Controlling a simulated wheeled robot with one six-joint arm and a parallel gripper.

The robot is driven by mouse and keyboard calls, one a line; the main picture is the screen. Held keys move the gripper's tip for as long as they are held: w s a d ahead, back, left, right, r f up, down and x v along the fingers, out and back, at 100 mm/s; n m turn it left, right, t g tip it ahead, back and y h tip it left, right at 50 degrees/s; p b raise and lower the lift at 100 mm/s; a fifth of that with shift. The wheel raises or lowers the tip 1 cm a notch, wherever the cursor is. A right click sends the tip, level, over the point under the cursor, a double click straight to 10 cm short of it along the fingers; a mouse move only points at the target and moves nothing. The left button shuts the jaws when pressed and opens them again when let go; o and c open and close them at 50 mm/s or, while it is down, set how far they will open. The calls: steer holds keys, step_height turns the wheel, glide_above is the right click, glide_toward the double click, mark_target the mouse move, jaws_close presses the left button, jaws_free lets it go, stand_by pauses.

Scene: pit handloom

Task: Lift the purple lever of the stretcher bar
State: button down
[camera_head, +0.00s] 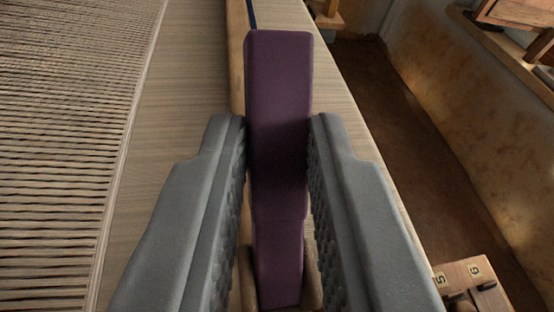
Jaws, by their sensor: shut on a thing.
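The purple lever (279,120) is a long block running up the middle of the view. My gripper (279,165) is around it, with one grey textured finger on each side, shut on the lever at about its middle. The lever's far end reaches past the fingertips, and its near part shows between the fingers. The wooden stretcher bar (237,60) shows beneath and behind the lever, mostly hidden by it. Whether the lever is raised off the bar cannot be told from this view.
Woven cloth (190,100) lies under the bar on both sides. Stretched warp threads (60,130) fill the left. At right are a sunken floor (400,120), an earthen wall (460,110) and a wooden piece with numbered tags (475,290) at the lower right.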

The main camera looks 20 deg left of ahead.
stand_by(0.4)
steer(key=c, duration=1.3)
jaws_free()
